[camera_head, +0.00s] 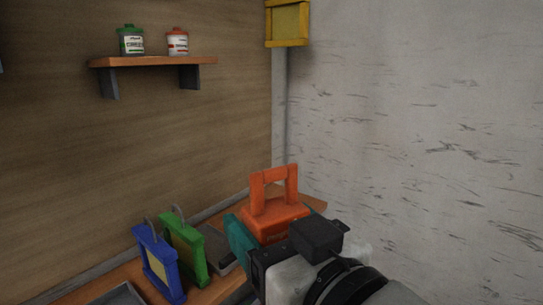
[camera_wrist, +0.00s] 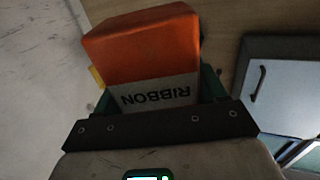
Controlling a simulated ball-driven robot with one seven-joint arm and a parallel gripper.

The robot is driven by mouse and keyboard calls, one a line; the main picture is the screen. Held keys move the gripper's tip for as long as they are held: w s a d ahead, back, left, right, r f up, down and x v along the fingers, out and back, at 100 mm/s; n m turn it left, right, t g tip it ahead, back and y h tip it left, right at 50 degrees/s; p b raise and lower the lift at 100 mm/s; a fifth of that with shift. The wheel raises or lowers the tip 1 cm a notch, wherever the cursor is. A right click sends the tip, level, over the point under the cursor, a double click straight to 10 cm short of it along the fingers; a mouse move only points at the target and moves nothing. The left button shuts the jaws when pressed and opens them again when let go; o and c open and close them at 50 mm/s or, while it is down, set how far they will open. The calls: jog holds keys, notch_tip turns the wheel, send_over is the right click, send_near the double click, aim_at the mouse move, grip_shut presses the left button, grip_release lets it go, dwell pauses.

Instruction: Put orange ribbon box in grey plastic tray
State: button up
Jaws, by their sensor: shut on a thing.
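The orange ribbon box (camera_wrist: 140,48), with a grey label reading RIBBON upside down, is between the dark green fingers of my gripper (camera_wrist: 158,95) in the wrist view. My gripper is shut on it. In the head view, an orange block (camera_head: 275,222) shows by the gripper's teal finger (camera_head: 240,240); the other finger is hidden. A grey tray (camera_head: 219,249) lies on the wooden bench behind the green frame, partly covered. Another grey tray (camera_head: 118,296) shows at the bottom left edge, cut off. I cannot tell the trays' material.
A blue frame (camera_head: 158,262) and a green frame (camera_head: 186,248) stand upright between the trays. An orange handle-like frame (camera_head: 273,184) rises above the orange block. A wall shelf (camera_head: 150,62) holds two small cans. A white cabinet door (camera_wrist: 285,90) shows in the wrist view.

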jog(key=s+d+f+m+h, duration=0.1)
jog(key=d+f, duration=0.5)
jog(key=f, duration=1)
jog(key=d+f+m+t+h, duration=0.1)
jog(key=d+f+m+h, duration=0.2)
jog(key=f, duration=1.4)
jog(key=s+d+f+m+t+h, duration=0.1)
jog(key=d+f+h, duration=0.4)
jog(key=d+f, duration=0.6)
notch_tip(320, 180, down, 6)
jog(key=shift+s+f+m, duration=0.25)
jog(key=shift+s+m, duration=0.05)
jog(key=shift+m, duration=0.2)
jog(key=shift+w+a, duration=0.1)
jog(key=shift+w, duration=0.05)
